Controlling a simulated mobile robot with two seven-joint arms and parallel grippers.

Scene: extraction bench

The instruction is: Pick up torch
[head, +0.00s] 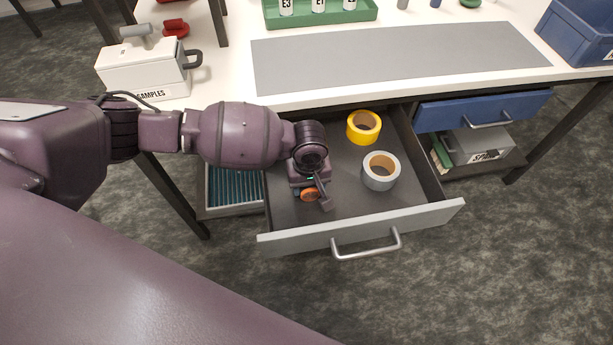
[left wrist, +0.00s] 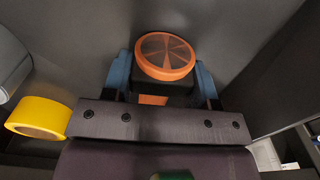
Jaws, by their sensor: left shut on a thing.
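The torch (head: 309,195) lies in the open drawer (head: 345,215), near its left side, with its orange head showing. In the left wrist view the torch (left wrist: 166,56) shows a round orange rim with a ribbed or segmented face and a dark body behind it. My left gripper (head: 314,191) reaches down into the drawer from above. In the left wrist view its blue fingertips (left wrist: 163,80) stand on either side of the torch, shut on it. Much of the torch body is hidden by my gripper. My right gripper is not in view.
A yellow tape roll (head: 364,127) and a grey tape roll (head: 381,171) lie in the drawer to the right of my gripper. The drawer front with its handle (head: 366,246) stands toward me. The white bench top (head: 235,85) overhangs the drawer's back.

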